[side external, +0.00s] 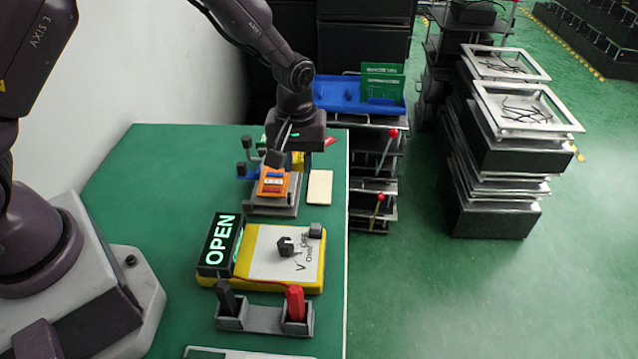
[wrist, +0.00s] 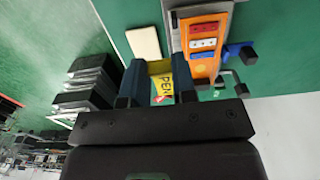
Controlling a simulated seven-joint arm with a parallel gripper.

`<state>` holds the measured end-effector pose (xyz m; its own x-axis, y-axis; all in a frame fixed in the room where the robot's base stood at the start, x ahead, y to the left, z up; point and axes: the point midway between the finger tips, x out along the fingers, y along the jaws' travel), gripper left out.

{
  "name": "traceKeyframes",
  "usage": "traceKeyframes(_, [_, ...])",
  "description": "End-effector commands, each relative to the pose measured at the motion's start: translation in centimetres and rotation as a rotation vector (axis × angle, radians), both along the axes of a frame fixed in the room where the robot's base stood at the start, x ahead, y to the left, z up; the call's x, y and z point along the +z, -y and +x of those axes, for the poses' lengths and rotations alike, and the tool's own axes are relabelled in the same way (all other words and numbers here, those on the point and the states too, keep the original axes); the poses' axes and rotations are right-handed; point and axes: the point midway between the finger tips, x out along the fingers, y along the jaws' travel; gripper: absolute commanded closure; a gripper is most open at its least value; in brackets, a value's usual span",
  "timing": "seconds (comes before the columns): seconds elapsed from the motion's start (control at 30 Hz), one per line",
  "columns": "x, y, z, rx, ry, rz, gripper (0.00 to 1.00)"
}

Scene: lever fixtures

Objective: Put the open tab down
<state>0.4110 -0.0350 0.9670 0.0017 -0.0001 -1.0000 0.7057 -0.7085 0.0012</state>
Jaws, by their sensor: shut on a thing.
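A yellow tab (wrist: 160,68) with dark lettering, partly readable as "PEN", sits between the two fingers of my gripper (wrist: 158,82) in the wrist view. My gripper is shut on it. In the side view my gripper (side external: 288,152) is at the far end of the green table, just behind the orange fixture. A bit of yellow (side external: 298,160) shows beside it there, mostly hidden. The orange fixture (wrist: 205,42) has red, white and blue blocks on its face and stands right of the tab in the wrist view. It also shows in the side view (side external: 273,182).
A pale plate (side external: 320,187) lies right of the fixture. Nearer stand a yellow-based box (side external: 285,255) with a knob, its lit "OPEN" sign (side external: 220,243), and a grey holder (side external: 264,318) with black and red probes. Bare green table (side external: 160,180) lies to the left.

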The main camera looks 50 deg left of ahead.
Motion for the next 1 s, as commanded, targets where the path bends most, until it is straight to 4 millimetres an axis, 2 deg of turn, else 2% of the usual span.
traceKeyframes(0.03, [-1.3, 0.0, 0.7, 0.0, -0.006, 0.001, 0.96])
traceKeyframes(0.1, [-2.6, 0.1, 1.8, 0.0, -0.005, 0.001, 0.96])
traceKeyframes(0.27, [-4.6, 0.3, 3.5, 0.001, -0.003, 0.0, 0.96])
traceKeyframes(0.43, [-5.6, 0.3, 4.4, 0.001, -0.003, 0.0, 0.96])
traceKeyframes(0.63, [-8.3, 0.4, 4.6, 0.0, -0.004, 0.0, 0.96])
traceKeyframes(1.0, [-8.9, 0.4, 4.6, 0.0, -0.002, 0.001, 0.96])
